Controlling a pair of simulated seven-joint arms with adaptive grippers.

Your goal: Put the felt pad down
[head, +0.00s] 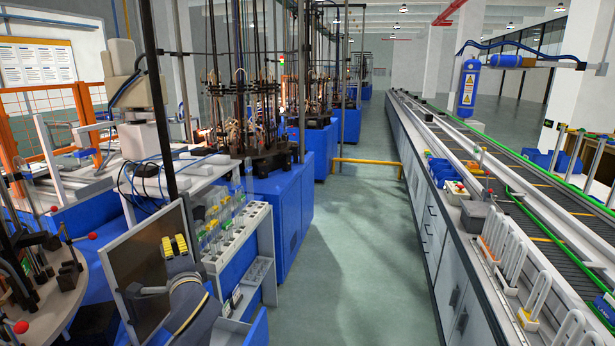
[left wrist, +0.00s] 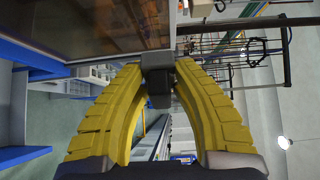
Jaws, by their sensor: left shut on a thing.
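My left gripper (head: 174,246) has yellow ribbed fingers and is in front of the dark framed panel in the head view. In the left wrist view, its fingertips (left wrist: 159,72) are shut on a small dark block (left wrist: 160,88), which appears to be the felt pad. The fingers hide part of it, and its felt face cannot be made out. In the head view the block is too small or hidden to tell. My right gripper is in neither view.
The dark framed panel (head: 136,262) stands close behind my left gripper. A white rack (head: 232,236) with several small bottles is just to its right. A round machine table (head: 60,300) is at the left. A conveyor (head: 520,180) runs along the right, beyond an open aisle.

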